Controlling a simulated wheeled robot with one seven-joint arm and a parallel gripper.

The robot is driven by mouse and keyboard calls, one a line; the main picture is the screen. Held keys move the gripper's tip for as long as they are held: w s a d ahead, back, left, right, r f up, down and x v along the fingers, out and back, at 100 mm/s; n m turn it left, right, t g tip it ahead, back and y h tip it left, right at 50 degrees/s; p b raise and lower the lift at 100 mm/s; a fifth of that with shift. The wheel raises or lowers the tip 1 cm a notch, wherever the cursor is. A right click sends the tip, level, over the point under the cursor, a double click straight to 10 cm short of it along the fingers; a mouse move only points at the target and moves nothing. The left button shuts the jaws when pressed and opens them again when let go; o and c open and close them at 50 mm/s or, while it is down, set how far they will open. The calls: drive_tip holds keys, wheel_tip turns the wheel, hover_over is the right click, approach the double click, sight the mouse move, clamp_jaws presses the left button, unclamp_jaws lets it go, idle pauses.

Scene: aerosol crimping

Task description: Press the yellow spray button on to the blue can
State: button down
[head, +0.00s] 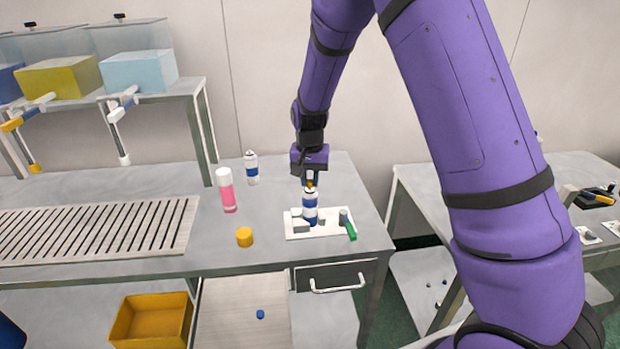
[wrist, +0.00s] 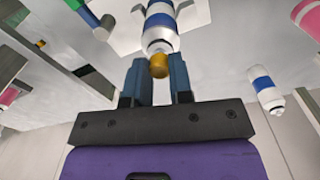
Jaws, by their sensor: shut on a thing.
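The blue can (head: 310,213), white with blue bands, stands upright on a white fixture plate (head: 297,235) on the bench. My gripper (head: 310,181) is directly above it, pointing down. In the wrist view my gripper (wrist: 159,72) has its two dark blue fingers on either side of the small yellow spray button (wrist: 159,67) and is shut on it. The button lies in line with the white top of the can (wrist: 159,45) and appears to meet it. I cannot tell whether it is fully seated. The fingers partly hide the button in the head view.
A green-handled clamp (head: 349,227) is on the plate's right side. A pink can (head: 227,191), another blue-banded can (head: 251,168) and a yellow cap (head: 244,237) stand to the left. A slatted grate (head: 95,230) covers the left bench. Bare bench lies between.

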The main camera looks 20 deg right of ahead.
sight(310, 181)
idle(0.3)
drive_tip(key=shift+c, duration=1.9)
unclamp_jaws()
drive_tip(key=shift+r, duration=0.15)
drive_tip(key=shift+r, duration=3.35)
drive_tip(key=shift+c, duration=0.5)
